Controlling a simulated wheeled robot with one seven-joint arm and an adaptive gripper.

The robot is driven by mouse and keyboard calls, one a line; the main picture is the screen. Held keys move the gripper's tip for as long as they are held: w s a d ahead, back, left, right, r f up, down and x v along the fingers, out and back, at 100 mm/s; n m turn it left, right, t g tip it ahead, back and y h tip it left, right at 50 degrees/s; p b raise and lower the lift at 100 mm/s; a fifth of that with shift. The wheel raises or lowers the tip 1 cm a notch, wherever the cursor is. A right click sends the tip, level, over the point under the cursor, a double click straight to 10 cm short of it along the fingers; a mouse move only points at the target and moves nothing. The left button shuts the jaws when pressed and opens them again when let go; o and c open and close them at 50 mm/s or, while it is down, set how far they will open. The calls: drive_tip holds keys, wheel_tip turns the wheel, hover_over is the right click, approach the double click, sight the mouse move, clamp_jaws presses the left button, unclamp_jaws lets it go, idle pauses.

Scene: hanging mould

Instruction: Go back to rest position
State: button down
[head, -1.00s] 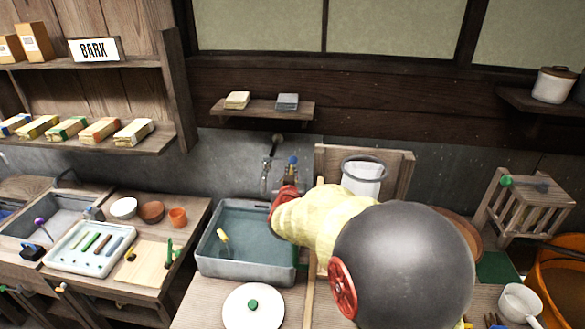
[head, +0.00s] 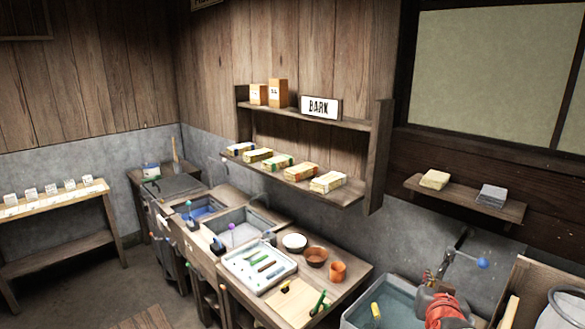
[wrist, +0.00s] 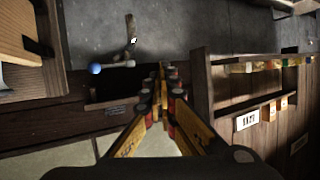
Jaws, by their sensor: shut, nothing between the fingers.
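My gripper (wrist: 165,75) is shut and empty in the wrist view, its orange-sided fingers with dark and red pads meeting in front of the wall. Part of my arm, grey and red, shows at the bottom right of the head view over the grey water basin (head: 352,318). Most of my arm is outside the head view. In the wrist view, which is turned over, the tap with a blue knob (wrist: 95,69) is left of the fingers, and the shelf unit with the BARK sign (wrist: 247,120) is to the right.
In the head view the BARK sign (head: 321,107) stands on a wall shelf above several paper-wrapped packs (head: 300,172). A white tray of tools (head: 240,268) and bowls (head: 316,256) are on the bench. A small shelf (head: 445,200) sticks out at right. Floor is open at lower left.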

drive_tip(key=s+a+n+g+y, duration=0.1)
drive_tip(key=s+a+n+y, duration=0.25)
drive_tip(key=a, duration=0.65)
drive_tip(key=s+a+f+n+g+y, duration=0.1)
drive_tip(key=s+a+g, duration=0.2)
drive_tip(key=s, duration=0.7)
drive_tip(key=s+a+f+n+g+y, duration=0.1)
drive_tip(key=s+a+f+g, duration=0.1)
drive_tip(key=s, duration=0.9)
drive_tip(key=a+g, duration=0.1)
drive_tip(key=a, duration=0.1)
drive_tip(key=shift+s+a, duration=0.2)
drive_tip(key=shift+a, duration=0.2)
drive_tip(key=shift+d+r, duration=0.1)
